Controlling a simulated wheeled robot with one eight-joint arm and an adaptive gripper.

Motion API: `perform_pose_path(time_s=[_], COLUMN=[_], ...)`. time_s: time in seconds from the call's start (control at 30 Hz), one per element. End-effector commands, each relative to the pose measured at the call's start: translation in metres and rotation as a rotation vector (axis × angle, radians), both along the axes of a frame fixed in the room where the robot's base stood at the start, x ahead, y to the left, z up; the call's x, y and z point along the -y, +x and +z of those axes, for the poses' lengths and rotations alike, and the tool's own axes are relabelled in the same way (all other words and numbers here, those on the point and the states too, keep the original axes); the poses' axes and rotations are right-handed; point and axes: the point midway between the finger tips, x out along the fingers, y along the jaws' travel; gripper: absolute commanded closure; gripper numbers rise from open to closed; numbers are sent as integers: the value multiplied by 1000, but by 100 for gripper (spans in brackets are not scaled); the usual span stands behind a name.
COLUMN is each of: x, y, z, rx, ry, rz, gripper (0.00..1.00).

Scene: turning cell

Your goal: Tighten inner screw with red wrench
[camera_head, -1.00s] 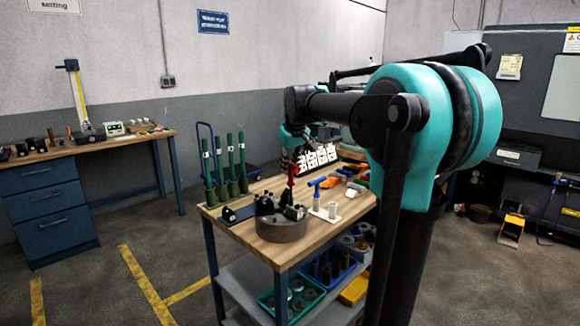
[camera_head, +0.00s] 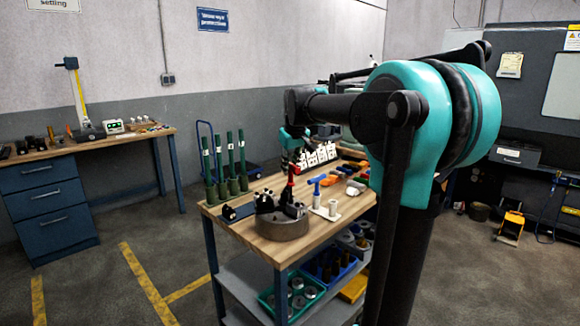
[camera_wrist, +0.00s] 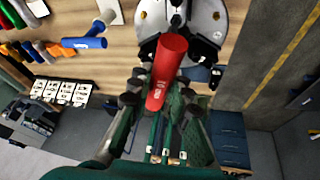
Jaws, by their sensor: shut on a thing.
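The red wrench (camera_wrist: 168,62) stands with its red handle between the two fingers of my gripper (camera_wrist: 160,88) in the wrist view. My gripper is shut on that handle. The wrench's far end meets the grey round chuck (camera_wrist: 207,18) near its middle, but the inner screw itself is hidden. In the head view the red wrench (camera_head: 291,180) stands about upright over the chuck (camera_head: 283,229), which lies on the wooden bench top with dark jaws on it. My gripper (camera_head: 293,158) is small and dark there, above the wrench.
A blue-handled wrench (camera_head: 317,184) stands in a white holder (camera_head: 326,213) right of the chuck. Green posts (camera_head: 230,162) stand at the bench's back left. White cards (camera_head: 320,154) and coloured tools lie farther back. Bins (camera_head: 290,300) fill the shelf below.

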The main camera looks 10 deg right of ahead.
Motion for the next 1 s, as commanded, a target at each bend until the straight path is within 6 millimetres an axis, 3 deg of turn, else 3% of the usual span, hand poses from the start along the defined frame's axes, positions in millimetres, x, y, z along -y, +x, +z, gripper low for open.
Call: perform_pose_path(time_s=[0.2, 0.5, 0.87, 1.0], x=[0, 1, 1, 1], y=[0, 0, 0, 1], z=[-1, -1, -1, -1], rx=[0, -1, 0, 0], ry=[-1, 0, 0, -1], rz=[-14, -221, -256, -353], gripper=[100, 100, 100, 100])
